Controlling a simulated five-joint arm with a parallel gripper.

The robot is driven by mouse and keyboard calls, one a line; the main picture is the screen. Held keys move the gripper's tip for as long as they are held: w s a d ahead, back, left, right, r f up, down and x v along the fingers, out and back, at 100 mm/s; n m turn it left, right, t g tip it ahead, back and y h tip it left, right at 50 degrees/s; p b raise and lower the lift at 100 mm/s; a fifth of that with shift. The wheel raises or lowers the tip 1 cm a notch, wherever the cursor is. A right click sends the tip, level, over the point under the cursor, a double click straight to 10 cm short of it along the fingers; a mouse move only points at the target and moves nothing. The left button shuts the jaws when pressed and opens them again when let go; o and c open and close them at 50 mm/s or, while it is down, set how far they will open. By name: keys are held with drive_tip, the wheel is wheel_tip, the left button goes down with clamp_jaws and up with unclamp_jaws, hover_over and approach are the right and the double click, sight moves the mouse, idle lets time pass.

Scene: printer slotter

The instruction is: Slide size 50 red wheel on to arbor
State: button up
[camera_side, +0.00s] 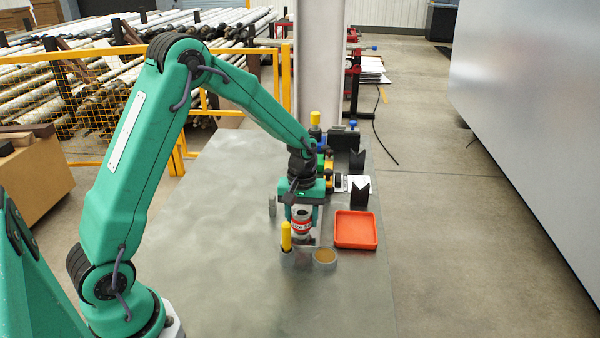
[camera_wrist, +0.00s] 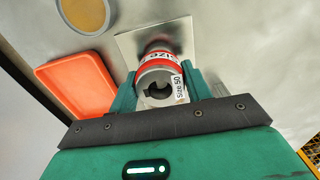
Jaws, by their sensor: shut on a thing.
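A grey cylindrical wheel (camera_wrist: 157,82) with a red band and a white "Size 50" label sits between the fingers of my gripper (camera_wrist: 159,80) in the wrist view. Its open end faces the camera and shows a dark, notched bore. In the side view my gripper (camera_side: 302,208) points down over the work table, shut on the red-banded wheel (camera_side: 301,226). A square metal plate (camera_wrist: 128,44) lies beneath the wheel. I cannot make out the arbor, nor tell whether the wheel touches the plate.
An orange-red tray (camera_side: 356,229) lies right of my gripper. Black V-shaped blocks (camera_side: 360,192) and coloured tools stand behind. The table's left side (camera_side: 205,220) is clear.

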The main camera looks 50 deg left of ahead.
drive_tip(key=shift+f, duration=0.65)
idle(0.9)
drive_tip(key=o, duration=1)
drive_tip(key=shift+r, duration=0.1)
drive_tip(key=shift+r, duration=3.8)
